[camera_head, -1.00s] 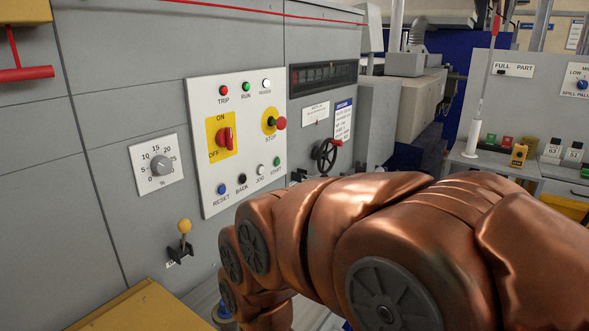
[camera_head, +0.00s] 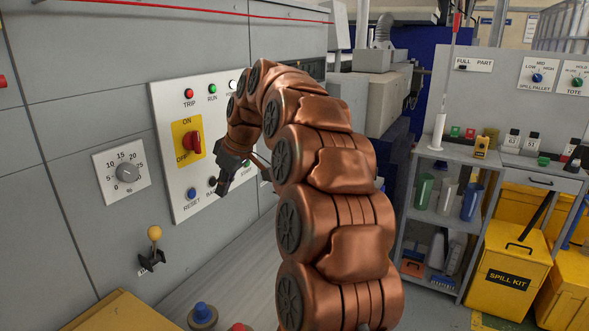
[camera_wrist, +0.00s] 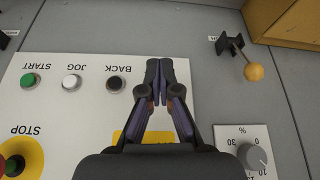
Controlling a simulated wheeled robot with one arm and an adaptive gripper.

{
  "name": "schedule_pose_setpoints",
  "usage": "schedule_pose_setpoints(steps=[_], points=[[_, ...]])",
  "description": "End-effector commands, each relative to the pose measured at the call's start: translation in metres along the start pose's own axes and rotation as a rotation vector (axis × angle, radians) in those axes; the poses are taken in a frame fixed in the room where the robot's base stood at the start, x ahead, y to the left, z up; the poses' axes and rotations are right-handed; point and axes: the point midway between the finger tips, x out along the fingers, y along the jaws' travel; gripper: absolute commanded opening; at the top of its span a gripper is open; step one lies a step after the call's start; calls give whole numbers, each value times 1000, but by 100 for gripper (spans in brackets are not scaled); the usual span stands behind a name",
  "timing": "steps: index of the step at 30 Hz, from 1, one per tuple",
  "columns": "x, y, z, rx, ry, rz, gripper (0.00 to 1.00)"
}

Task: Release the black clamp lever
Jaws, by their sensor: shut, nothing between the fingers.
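My gripper (camera_head: 221,190) is shut and empty in front of the white control panel (camera_head: 166,136), by its lower row of buttons. In the wrist view, which shows the panel upside down, its closed fingertips (camera_wrist: 167,68) are beside the black BACK button (camera_wrist: 115,83). I cannot tell whether they touch the panel. No black clamp lever can be made out for certain. A small dark fitting (camera_wrist: 5,40) is cut off at the left edge of the wrist view. In the head view my arm hides the wall right of the panel.
A yellow-knobbed lever (camera_head: 154,240) on a black bracket is below the percent dial (camera_head: 127,172). A red switch (camera_head: 192,143) is on the panel. A blue-topped button (camera_head: 202,314) is low in front. A shelf unit (camera_head: 408,190) and yellow spill kit bin (camera_head: 510,270) stand right.

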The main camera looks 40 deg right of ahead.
Motion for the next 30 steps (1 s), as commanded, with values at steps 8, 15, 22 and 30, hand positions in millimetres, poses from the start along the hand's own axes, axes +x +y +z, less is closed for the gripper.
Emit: schedule_pose_setpoints(steps=[8,15,22,30], points=[[-20,132,6,-69,86,142,0],[-42,227,40,-135,100,282,0],[-57,272,66,-176,89,368,0],[-48,284,69,-186,84,379,0]])
